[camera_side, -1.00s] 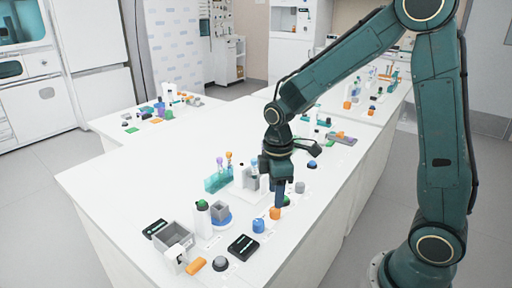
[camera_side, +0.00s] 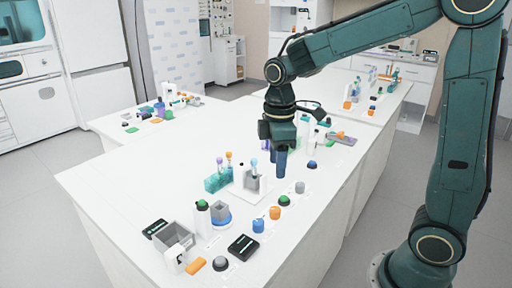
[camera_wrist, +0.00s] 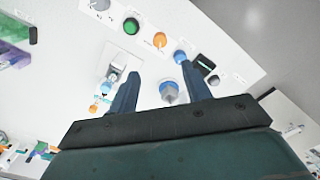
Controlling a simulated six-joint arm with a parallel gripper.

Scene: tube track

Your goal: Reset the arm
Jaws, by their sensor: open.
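My gripper (camera_side: 279,160) hangs from my teal arm above the white bench in the side view, fingers pointing down, apart from the things below it. In the wrist view my gripper (camera_wrist: 160,92) shows its two dark blue fingers spread wide with nothing held between them. A grey and blue round item (camera_wrist: 169,92) appears beyond the gap between the fingers, down on the bench. Below my gripper in the side view stand a green-topped dark button (camera_side: 284,200) and a grey round item (camera_side: 300,187).
A teal tube rack (camera_side: 217,180) stands left of my gripper. Orange (camera_side: 275,212) and blue (camera_side: 258,225) caps, a grey bin (camera_side: 175,238) and a black box (camera_side: 243,247) lie nearer the front.

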